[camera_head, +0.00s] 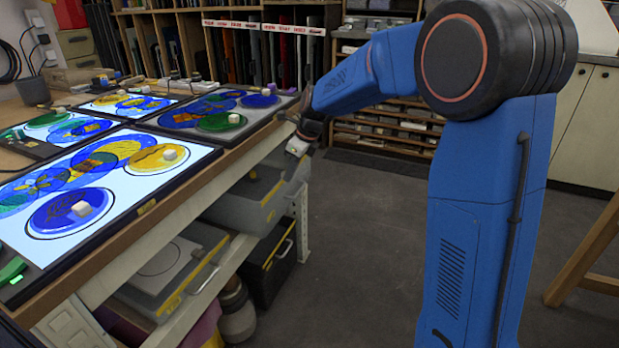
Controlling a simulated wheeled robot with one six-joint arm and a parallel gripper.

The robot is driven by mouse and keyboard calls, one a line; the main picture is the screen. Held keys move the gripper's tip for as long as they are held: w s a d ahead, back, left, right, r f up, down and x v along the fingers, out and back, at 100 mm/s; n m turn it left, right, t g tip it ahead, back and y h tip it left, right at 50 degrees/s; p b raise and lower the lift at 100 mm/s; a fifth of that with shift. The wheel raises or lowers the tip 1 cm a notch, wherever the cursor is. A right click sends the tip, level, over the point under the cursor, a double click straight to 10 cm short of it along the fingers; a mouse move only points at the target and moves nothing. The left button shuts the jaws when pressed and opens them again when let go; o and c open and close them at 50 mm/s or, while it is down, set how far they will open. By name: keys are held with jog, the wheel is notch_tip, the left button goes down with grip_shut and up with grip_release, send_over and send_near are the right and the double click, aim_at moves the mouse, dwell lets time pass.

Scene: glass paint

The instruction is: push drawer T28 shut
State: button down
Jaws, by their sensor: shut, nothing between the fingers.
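A grey drawer (240,211) shows under the edge of the workbench (165,203), standing out from beneath the top, with a few small items in it. No T28 label can be read on it, so I cannot tell for sure that it is drawer T28. My gripper (298,147) is shut and empty, pointing down at the far right end of the bench, close to the drawer's far upper corner. I cannot tell whether it touches the drawer front. My arm reaches in from the right, and the gripper's tips are small in view.
Lit panels (120,175) with coloured glass discs and small white blocks lie on the bench. A black case (272,270) and a jar (237,312) stand on the floor below. A wooden trestle (590,255) is at right. The grey floor (365,220) in the middle is clear.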

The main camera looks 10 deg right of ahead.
jog(key=shift+w+a, duration=0.65)
jog(key=shift+a, duration=0.25)
jog(key=shift+w+a, duration=0.65)
jog(key=shift+a, duration=0.25)
